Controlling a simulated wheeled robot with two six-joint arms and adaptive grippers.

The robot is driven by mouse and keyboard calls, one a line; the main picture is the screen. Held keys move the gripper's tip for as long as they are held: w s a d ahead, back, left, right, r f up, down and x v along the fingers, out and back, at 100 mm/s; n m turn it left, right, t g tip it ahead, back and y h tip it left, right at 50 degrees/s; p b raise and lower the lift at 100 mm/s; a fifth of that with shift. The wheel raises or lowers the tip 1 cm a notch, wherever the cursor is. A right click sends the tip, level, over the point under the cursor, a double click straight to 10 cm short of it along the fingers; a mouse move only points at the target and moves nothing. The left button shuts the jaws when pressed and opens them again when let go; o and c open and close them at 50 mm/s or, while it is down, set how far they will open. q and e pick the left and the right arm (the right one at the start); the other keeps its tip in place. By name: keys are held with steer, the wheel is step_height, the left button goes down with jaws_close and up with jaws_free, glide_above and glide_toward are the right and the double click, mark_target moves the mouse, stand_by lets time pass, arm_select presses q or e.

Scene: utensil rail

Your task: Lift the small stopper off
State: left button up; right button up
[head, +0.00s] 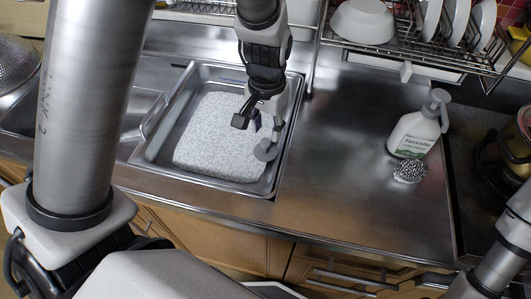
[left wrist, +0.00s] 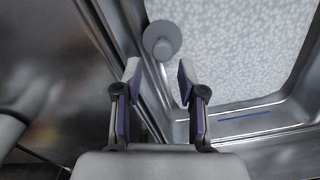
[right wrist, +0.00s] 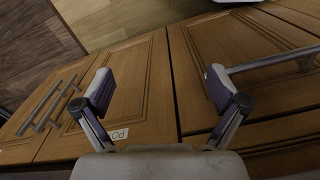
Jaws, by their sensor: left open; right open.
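The small stopper (head: 265,150) is a grey disc at the right side of the sink (head: 152,160). It shows in the left wrist view (left wrist: 162,38) as a round disc with a small raised middle, just beyond my fingertips. My left gripper (head: 258,121) is over the sink, open and empty. In its wrist view its fingers (left wrist: 158,75) stand apart on either side below the disc, with no visible contact. What lies under the stopper is hidden. My right gripper (right wrist: 160,92) is open and empty, facing the wooden cabinet fronts.
The sink holds a pale speckled surface (head: 215,145). A soap bottle (head: 413,135) and a metal scrubber (head: 409,172) stand on the steel counter (head: 335,150), mostly clear to their left. A dish rack (head: 405,48) with bowls and plates hangs at the back. Cabinet handles (right wrist: 265,62) face my right gripper.

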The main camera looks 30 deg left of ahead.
mark_target(266, 140)
arm_select(q)
steer(key=f, duration=0.6)
steer(key=shift+w+a+f, duration=0.15)
steer(key=shift+w+f, duration=0.05)
steer(key=shift+w, duration=0.15)
steer(key=c, duration=0.7)
steer(key=shift+r, duration=0.2)
step_height(266, 140, up, 10)
steer(key=shift+s+f+p, duration=0.1)
steer(key=shift+f+p, duration=0.05)
steer(key=shift+p, duration=0.55)
